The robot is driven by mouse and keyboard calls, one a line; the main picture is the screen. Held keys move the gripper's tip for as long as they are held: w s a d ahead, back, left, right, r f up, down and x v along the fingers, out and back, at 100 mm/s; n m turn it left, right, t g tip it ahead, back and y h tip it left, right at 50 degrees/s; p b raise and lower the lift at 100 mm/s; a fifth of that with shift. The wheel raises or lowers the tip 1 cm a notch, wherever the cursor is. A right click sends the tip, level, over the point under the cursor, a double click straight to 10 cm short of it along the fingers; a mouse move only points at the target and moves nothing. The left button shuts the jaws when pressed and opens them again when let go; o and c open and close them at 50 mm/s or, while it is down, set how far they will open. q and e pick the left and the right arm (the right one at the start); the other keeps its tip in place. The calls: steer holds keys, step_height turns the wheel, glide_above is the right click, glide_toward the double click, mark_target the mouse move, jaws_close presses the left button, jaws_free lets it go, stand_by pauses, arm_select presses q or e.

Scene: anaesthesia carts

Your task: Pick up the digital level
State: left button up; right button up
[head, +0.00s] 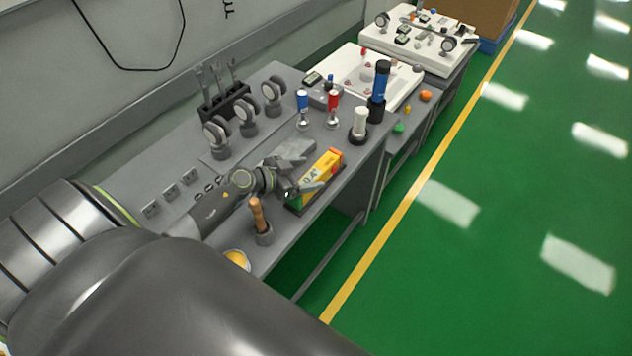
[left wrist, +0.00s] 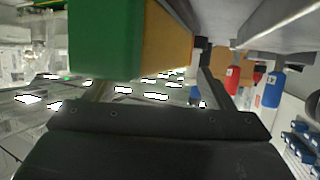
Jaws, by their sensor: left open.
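The digital level (head: 322,172) is a yellow and green block with a "0.4°" reading, on the grey bench near its front edge. In the left wrist view its green end and yellow side (left wrist: 105,40) fill the upper left, close to the camera. My left gripper (head: 304,189) is open at the near side of the level. In the left wrist view its fingers (left wrist: 155,88) stand apart with the level just beyond them. I cannot tell whether they touch it. My right gripper is not in view.
A wooden-handled tool in a grey holder (head: 262,222) stands near my left arm. Beyond the level stand red (head: 333,101) and blue (head: 302,100) items, a white cylinder (head: 360,122) and a tall blue-black cylinder (head: 379,90). Round gauges (head: 216,135) line the back. Green floor lies right.

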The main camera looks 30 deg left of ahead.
arm_select(q)
steer(key=shift+b+x, duration=0.4)
steer(key=shift+x, duration=0.55)
steer(key=shift+c, duration=0.4)
steer(key=c, duration=1.4)
